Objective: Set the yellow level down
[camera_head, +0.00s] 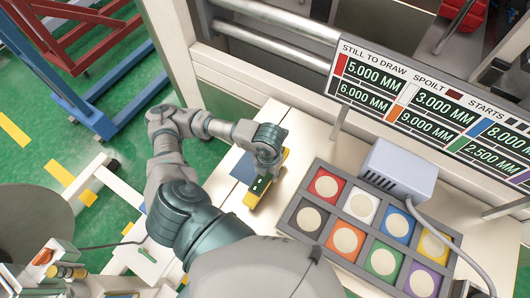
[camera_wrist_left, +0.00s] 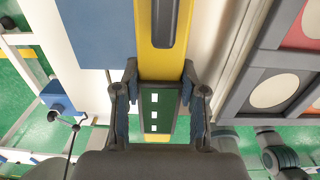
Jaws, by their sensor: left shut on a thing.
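The yellow level (camera_head: 255,196) is in the grip of my left gripper (camera_head: 268,165), over the pale table top left of the button panel. In the left wrist view the level (camera_wrist_left: 162,50) runs away from me between the two fingers of the left gripper (camera_wrist_left: 160,85). A green strip with white squares shows on its near end. The fingers are shut on its sides. Whether its underside touches the table cannot be told. My right gripper is not seen in either view.
A grey panel (camera_head: 289,217) with several coloured squares and round pads lies right of the level. A light grey box (camera_head: 400,166) with a cable stands behind it. A display board (camera_head: 425,105) rises at the back. A blue patch (camera_wrist_left: 86,33) lies left of the level.

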